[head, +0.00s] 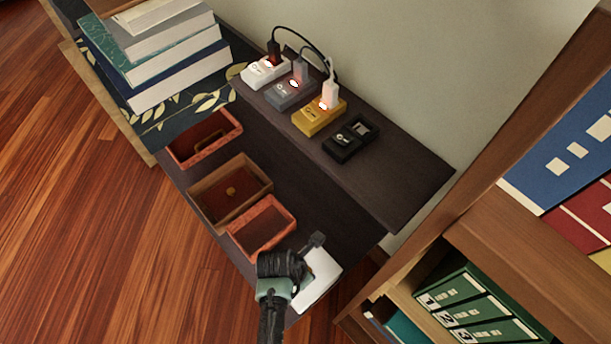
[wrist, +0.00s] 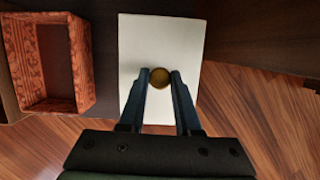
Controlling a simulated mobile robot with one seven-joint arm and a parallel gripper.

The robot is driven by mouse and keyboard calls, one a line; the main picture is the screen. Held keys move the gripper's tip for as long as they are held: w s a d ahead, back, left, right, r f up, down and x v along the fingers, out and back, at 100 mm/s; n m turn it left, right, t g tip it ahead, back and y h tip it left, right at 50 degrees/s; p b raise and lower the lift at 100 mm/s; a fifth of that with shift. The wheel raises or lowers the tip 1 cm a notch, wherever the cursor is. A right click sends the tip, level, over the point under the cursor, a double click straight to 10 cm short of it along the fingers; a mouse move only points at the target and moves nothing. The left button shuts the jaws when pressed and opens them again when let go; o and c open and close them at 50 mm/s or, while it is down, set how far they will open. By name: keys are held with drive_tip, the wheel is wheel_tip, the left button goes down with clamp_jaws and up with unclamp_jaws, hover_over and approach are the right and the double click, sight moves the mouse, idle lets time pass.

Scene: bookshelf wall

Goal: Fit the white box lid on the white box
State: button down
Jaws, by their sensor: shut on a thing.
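The white box lid (wrist: 135,45) fills the upper middle of the wrist view, a pale flat panel with a round brass knob (wrist: 160,77). My gripper (wrist: 160,80) is shut on this knob, one finger on each side. In the head view, my gripper (head: 297,268) is at the near right end of the dark shelf, over a white shape (head: 321,270). My gripper covers part of that shape. I cannot tell how much of it is lid and how much is the white box, or whether the two touch.
An orange open box (head: 262,247) stands just left of my gripper. A brown box (head: 208,210) with a brass knob in it and a red box (head: 205,155) stand farther left. Chargers (head: 318,118) line the raised shelf behind. A wooden bookcase (head: 490,235) is at right.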

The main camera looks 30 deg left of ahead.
drive_tip(key=shift+f+b, duration=0.3)
drive_tip(key=shift+f, duration=0.25)
drive_tip(key=c, duration=0.5)
unclamp_jaws()
drive_tip(key=p+v, duration=0.5)
drive_tip(key=v, duration=0.8)
drive_tip(key=shift+w, duration=0.1)
